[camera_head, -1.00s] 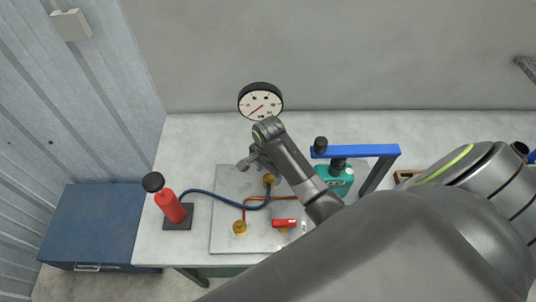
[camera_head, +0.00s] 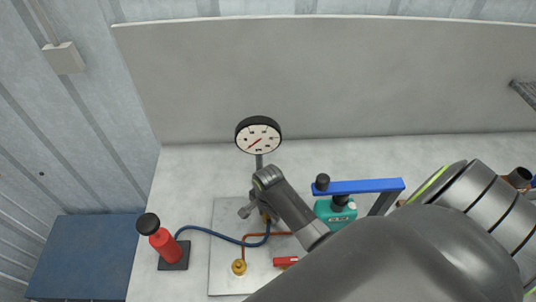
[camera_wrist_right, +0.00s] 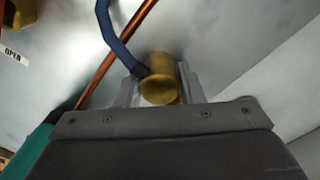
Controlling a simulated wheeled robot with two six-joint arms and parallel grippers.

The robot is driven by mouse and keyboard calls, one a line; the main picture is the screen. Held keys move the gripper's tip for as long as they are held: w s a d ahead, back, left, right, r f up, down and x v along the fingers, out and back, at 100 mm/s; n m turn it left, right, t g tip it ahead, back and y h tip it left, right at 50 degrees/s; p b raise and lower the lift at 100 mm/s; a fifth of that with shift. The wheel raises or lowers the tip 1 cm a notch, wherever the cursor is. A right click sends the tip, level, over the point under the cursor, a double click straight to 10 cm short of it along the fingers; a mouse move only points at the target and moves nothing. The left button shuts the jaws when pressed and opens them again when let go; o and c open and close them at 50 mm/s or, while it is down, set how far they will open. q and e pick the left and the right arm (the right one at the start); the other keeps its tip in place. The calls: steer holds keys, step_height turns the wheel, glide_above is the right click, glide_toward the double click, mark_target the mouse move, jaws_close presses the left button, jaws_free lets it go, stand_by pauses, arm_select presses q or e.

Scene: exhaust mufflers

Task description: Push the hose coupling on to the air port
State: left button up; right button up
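The hose coupling is a brass fitting (camera_wrist_right: 160,82) on the end of the blue hose (camera_wrist_right: 116,42). In the right wrist view it sits between both fingers of my right gripper (camera_wrist_right: 159,88), which look closed against its sides. In the head view the right gripper (camera_head: 256,205) is over the grey plate (camera_head: 222,225), largely covering the coupling. The blue hose runs left to a red pump (camera_head: 162,242) with a black knob. Another brass fitting (camera_head: 239,267) stands on the plate, joined to a copper pipe (camera_head: 247,246). I cannot tell whether the coupling touches a port below. My left gripper is not in view.
A round gauge (camera_head: 258,135) stands behind the plate. A red handle (camera_head: 285,261) lies at the plate's front right. A teal body (camera_head: 336,213) under a blue bar (camera_head: 358,187) stands to the right. A blue cabinet (camera_head: 80,255) is at the left.

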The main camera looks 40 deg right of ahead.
steer(key=c, duration=0.4)
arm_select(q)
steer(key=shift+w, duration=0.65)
arm_select(e)
steer(key=shift+r, duration=0.1)
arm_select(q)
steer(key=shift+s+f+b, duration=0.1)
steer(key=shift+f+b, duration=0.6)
arm_select(e)
step_height(320, 180, up, 10)
steer(key=shift+f, duration=0.1)
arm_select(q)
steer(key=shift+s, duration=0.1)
